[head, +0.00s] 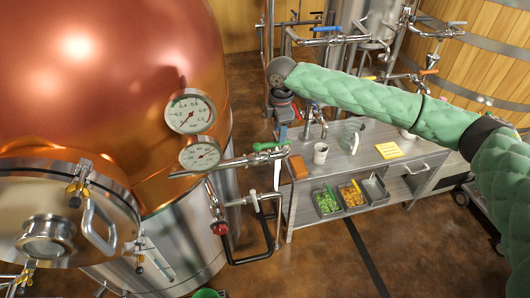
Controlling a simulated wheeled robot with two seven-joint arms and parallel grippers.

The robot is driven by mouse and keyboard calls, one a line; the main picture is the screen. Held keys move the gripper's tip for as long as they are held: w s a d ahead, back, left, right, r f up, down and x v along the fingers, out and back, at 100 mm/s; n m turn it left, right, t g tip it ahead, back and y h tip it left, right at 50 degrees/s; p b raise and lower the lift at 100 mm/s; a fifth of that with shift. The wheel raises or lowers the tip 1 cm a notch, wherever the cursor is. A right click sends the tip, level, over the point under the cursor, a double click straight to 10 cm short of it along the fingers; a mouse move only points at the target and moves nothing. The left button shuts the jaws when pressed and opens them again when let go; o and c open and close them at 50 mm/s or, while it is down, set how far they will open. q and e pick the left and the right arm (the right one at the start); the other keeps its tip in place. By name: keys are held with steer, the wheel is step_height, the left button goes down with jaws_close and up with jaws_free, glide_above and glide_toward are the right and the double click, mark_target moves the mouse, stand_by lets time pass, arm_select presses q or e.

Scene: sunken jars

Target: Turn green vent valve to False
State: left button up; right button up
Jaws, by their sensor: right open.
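The green vent valve handle (271,146) sits on a thin metal pipe that runs right from the copper tank, below the two gauges. It lies roughly along the pipe. My right arm comes in from the right in a green quilted sleeve. My right gripper (284,118) hangs down from its wrist, just above and slightly right of the green handle in the picture. It is open, and its fingertips are small and hard to make out. I cannot tell if it touches the handle. My left gripper is not in view.
The copper tank (100,70) with its gauges (190,112) fills the left. A red valve knob (221,228) and bent black pipe (250,261) are below the handle. A steel table (375,155) with bins stands behind. Pipes with a blue handle (327,29) are at the back.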

mark_target(272, 145)
step_height(272, 145, down, 3)
steer(key=shift+r+b, duration=0.1)
steer(key=shift+b, duration=0.65)
steer(key=shift+w+f, duration=0.2)
steer(key=shift+f, duration=0.05)
steer(key=shift+s+f, duration=0.3)
steer(key=shift+f, duration=0.1)
steer(key=shift+w+f, duration=0.15)
steer(key=shift+f, duration=0.7)
